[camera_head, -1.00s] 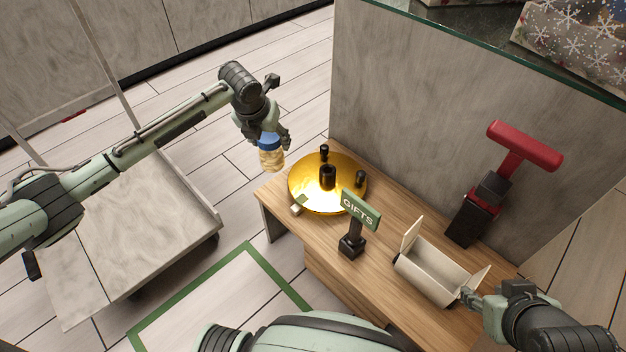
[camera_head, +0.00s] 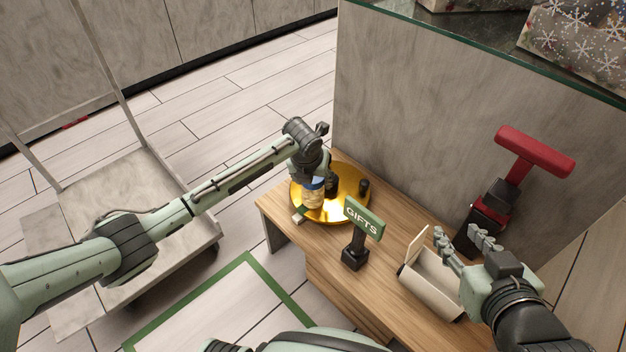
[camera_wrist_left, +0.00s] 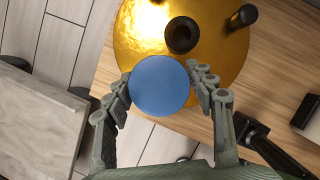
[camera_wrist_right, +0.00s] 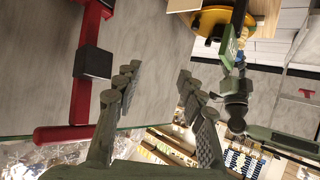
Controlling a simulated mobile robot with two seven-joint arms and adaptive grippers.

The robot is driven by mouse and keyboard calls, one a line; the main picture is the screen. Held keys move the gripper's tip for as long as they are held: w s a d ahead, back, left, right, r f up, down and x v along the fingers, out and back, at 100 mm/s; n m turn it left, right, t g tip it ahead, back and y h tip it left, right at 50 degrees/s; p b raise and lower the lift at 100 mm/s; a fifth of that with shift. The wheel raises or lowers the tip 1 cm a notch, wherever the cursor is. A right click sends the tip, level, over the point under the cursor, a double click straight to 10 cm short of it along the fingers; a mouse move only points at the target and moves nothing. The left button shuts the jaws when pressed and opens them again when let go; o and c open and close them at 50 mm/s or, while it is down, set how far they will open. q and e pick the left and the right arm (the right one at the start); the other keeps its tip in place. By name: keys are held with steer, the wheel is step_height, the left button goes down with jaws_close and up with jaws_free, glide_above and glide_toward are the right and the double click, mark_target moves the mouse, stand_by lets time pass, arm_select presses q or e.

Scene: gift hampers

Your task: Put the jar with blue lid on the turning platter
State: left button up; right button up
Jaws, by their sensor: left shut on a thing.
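The jar with the blue lid (camera_head: 313,194) is held by my left gripper (camera_head: 314,180), which is shut on it. The jar is upright at the near-left part of the golden turning platter (camera_head: 346,211); I cannot tell whether its base touches the platter. In the left wrist view the blue lid (camera_wrist_left: 159,86) sits between both fingers, and the platter (camera_wrist_left: 215,78) lies beyond it. Black pieces (camera_head: 364,186) stand on the platter. My right gripper (camera_head: 462,243) is open and empty above the white box; its fingers are apart in the right wrist view (camera_wrist_right: 158,92).
A green GIFTS sign (camera_head: 363,218) on a black stand is in front of the platter. An open white box (camera_head: 431,284) and a red-topped black device (camera_head: 534,151) stand to the right on the wooden table (camera_head: 384,262). A grey panel (camera_head: 420,130) rises behind.

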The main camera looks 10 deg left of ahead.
stand_by(0.3)
arm_select(q)
steer(key=o, duration=1.5)
